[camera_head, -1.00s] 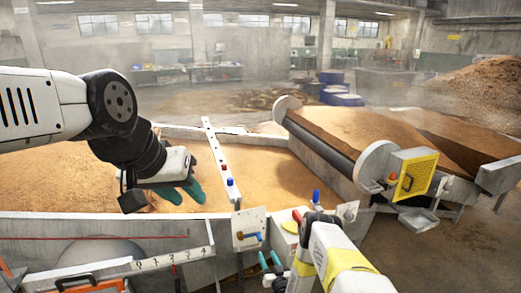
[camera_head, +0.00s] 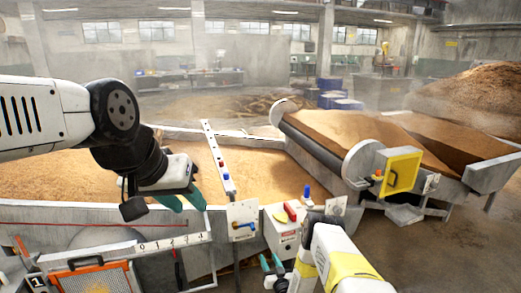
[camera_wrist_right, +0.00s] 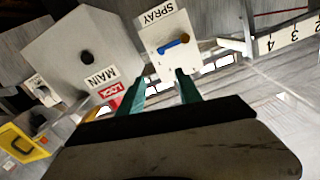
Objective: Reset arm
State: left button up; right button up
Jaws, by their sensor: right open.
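My left gripper (camera_head: 182,201) is over the grain bed (camera_head: 60,172) at the left in the head view. Its green fingers look apart, with nothing visible between them. My right gripper (camera_head: 271,262) is low in the middle, in front of the control panels. Its green fingers also show in the right wrist view (camera_wrist_right: 160,88), open and empty. Ahead of them there is the white SPRAY plate (camera_wrist_right: 163,62) with a blue lever (camera_wrist_right: 173,44). Next to it is the grey MAIN box (camera_wrist_right: 62,50) with a red LOCK label (camera_wrist_right: 117,98). I cannot tell whether the fingers touch the panel.
A metal bar with coloured knobs (camera_head: 217,160) spans the bed. A grain conveyor with a roller (camera_head: 315,143) and yellow guard (camera_head: 403,170) stands to the right. A numbered scale (camera_head: 165,246) and an orange-framed mesh (camera_head: 95,283) are at front left. Floor at the right is open.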

jog(key=w+d+r+g+h, duration=0.1)
jog(key=w+d+r, duration=0.1)
jog(key=w+r, duration=0.55)
jog(key=w+d+r+g, duration=0.2)
jog(key=w+r, duration=0.2)
jog(key=r, duration=0.7)
jog(key=s+d+r+g+h, duration=0.1)
jog(key=s+d+r, duration=0.1)
jog(key=r, duration=0.8)
jog(key=s+d+r+g+h, duration=0.1)
jog(key=s+d+r, duration=0.1)
jog(key=r, duration=0.8)
jog(key=s+d+r+g, duration=0.2)
jog(key=s+r, duration=1.1)
jog(key=s, duration=0.3)
jog(key=s+r+g, duration=0.2)
jog(key=s+g, duration=0.1)
jog(key=s, duration=2.4)
jog(key=shift+d+r+m+g, duration=0.3)
jog(key=shift+r+m+g, duration=0.1)
